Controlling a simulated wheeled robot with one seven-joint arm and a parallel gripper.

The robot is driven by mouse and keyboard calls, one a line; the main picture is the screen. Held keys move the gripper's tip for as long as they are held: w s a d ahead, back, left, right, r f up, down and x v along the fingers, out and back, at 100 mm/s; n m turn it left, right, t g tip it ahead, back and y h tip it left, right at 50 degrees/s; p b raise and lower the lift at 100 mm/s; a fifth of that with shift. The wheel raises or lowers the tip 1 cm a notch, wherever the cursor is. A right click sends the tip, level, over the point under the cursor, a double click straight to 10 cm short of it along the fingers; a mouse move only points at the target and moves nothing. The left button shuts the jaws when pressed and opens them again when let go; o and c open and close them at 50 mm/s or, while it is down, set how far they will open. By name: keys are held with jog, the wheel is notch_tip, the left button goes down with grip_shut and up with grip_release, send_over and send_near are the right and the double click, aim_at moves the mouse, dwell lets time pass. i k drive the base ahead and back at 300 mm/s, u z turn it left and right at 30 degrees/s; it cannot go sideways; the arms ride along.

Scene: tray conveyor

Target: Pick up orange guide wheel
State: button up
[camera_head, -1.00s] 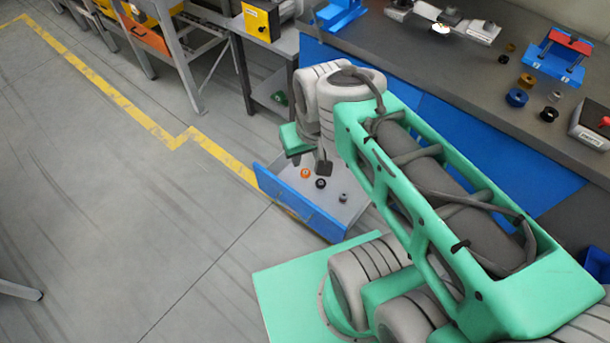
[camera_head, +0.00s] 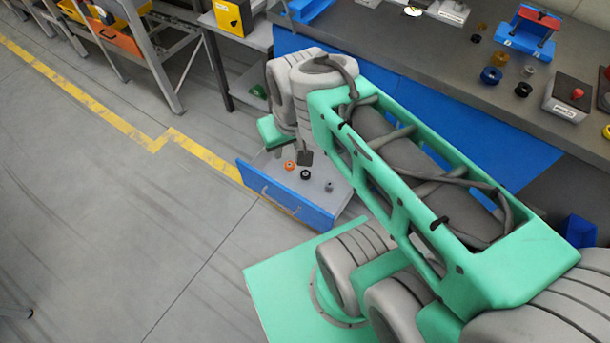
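The orange guide wheel (camera_head: 289,166) is a small ring lying in an open drawer (camera_head: 290,201) with a blue front, near the drawer's left end.
A black wheel (camera_head: 306,174) and a small grey part (camera_head: 329,187) also lie in the drawer. The grey workbench (camera_head: 420,62) with blue panels stands behind, holding several wheels, a blue-red fixture (camera_head: 529,30) and a button box (camera_head: 569,97). Floor at left is clear.

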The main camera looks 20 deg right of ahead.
aim_at(288, 166)
jog(key=u, duration=2.7)
jog(key=k, duration=1.05)
jog(key=z, duration=2.1)
jog(key=i, duration=0.5)
jog(key=u, duration=0.05)
